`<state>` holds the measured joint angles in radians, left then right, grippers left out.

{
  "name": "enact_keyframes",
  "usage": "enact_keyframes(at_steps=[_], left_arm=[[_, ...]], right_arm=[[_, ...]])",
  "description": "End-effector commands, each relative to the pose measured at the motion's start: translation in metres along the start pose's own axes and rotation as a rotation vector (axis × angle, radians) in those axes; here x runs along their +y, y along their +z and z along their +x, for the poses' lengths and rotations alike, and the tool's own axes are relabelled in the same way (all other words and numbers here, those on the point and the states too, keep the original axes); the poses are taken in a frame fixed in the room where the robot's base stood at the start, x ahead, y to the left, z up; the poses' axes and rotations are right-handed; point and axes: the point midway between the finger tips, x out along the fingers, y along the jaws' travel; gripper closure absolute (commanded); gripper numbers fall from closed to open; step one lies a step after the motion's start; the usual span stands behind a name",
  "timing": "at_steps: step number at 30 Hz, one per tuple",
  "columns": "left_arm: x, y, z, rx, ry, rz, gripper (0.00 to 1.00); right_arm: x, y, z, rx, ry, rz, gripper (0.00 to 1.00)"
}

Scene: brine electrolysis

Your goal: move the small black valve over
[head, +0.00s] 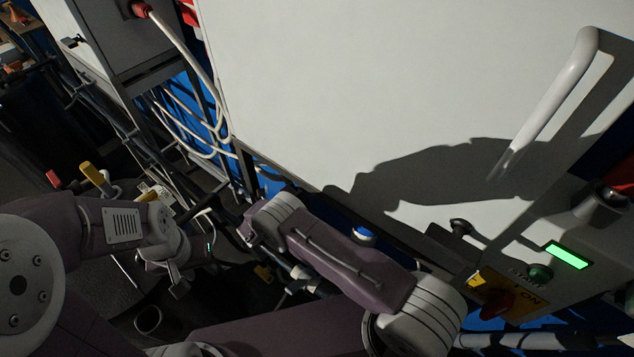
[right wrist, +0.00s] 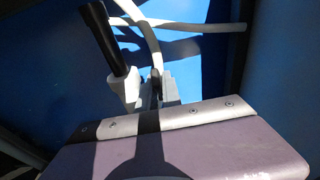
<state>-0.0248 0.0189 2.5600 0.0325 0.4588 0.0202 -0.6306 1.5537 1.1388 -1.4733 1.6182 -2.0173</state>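In the right wrist view, a black valve handle (right wrist: 103,40) rises at a tilt from a white valve body (right wrist: 122,90), left of centre. My right gripper (right wrist: 162,90) shows only in part beyond its purple housing, just right of the valve body. A gap between it and the black handle is visible; whether it touches the white body I cannot tell. Its finger opening is hidden. I cannot make out this valve in the head view, where my right forearm covers the middle. My left gripper (head: 178,284) hangs at the lower left, in shadow, away from the white cabinet.
A large white cabinet panel (head: 350,90) with a white bar handle (head: 550,100) fills the upper right. A control box with a green display (head: 568,255) and red knob (head: 497,304) stands lower right. Yellow-handled (head: 95,177) and red-handled (head: 53,178) parts are at left. White pipes (right wrist: 185,25) cross behind the valve.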

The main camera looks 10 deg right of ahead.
Motion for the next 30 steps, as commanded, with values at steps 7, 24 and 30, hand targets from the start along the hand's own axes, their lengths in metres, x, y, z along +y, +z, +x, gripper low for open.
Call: enact_keyframes(at_steps=[7, 24, 30], left_arm=[[0.000, -0.001, -0.006, 0.000, 0.000, 0.000, 0.64], [0.001, -0.006, -0.055, 0.000, 0.000, 0.000, 0.64], [0.001, -0.006, -0.063, 0.000, 0.000, 0.000, 0.64]], right_arm=[[-0.002, -0.001, -0.001, -0.023, 0.001, -0.003, 1.00], [-0.002, -0.012, -0.006, -0.405, 0.005, -0.008, 1.00], [0.000, -0.016, -0.007, -0.533, 0.005, -0.005, 1.00]])
